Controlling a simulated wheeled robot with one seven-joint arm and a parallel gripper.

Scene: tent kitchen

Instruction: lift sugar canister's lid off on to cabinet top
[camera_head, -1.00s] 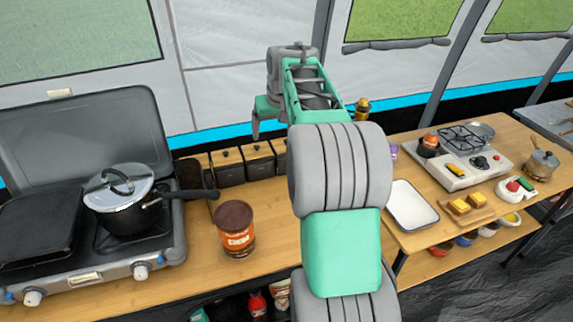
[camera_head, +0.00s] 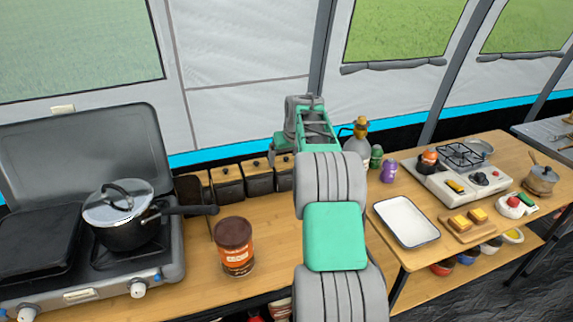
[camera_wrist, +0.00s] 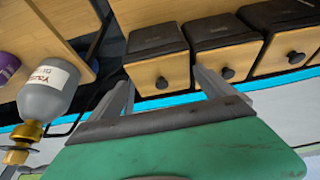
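Dark canisters with wooden lids and small dark knobs stand in a row, including one in the head view (camera_head: 257,178). No label can be read, so I cannot tell which is the sugar canister. In the wrist view, the end canister's lid (camera_wrist: 150,74) appears between the spread fingers of my gripper (camera_wrist: 164,76). The lid sits on its canister; contact with the fingers cannot be made out. My gripper is open and empty. In the head view my arm partly hides the row's right end. The wooden cabinet top (camera_head: 285,225) carries the row.
A brown-lidded jar (camera_head: 235,250) stands in front of the row. A pot (camera_head: 122,225) on the stove has its handle reaching towards the canisters. A grey bottle (camera_wrist: 48,90) stands beside the end canister. Bare wood lies right of the jar.

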